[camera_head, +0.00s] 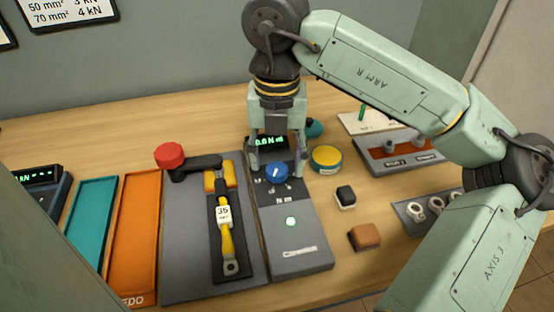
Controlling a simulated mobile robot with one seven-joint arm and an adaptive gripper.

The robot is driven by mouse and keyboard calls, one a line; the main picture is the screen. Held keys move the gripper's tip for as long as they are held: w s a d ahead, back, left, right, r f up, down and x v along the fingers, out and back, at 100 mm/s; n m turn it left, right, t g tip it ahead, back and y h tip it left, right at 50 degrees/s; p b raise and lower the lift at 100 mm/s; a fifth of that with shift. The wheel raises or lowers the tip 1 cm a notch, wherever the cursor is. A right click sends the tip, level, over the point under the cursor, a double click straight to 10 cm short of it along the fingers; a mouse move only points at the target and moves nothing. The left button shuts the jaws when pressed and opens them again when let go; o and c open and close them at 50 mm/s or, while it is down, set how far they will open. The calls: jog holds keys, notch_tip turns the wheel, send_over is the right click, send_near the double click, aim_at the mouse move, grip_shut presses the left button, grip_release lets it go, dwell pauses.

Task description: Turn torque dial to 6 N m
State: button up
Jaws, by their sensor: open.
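The torque dial (277,171) is a round blue knob with a white pointer mark, set in a dark panel on a long grey unit (294,246). The pointer's exact reading is too small to tell. A green-lit display (267,142) sits behind the dial and seems to read 0.0 N m, partly covered by my gripper. My gripper (276,168) points down over the dial, open, with one finger on each side of the knob. I cannot tell whether the fingers touch it.

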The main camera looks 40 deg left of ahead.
jog(key=shift+f, duration=1)
jog(key=c, duration=1.2)
jog(key=shift+o, duration=0.2)
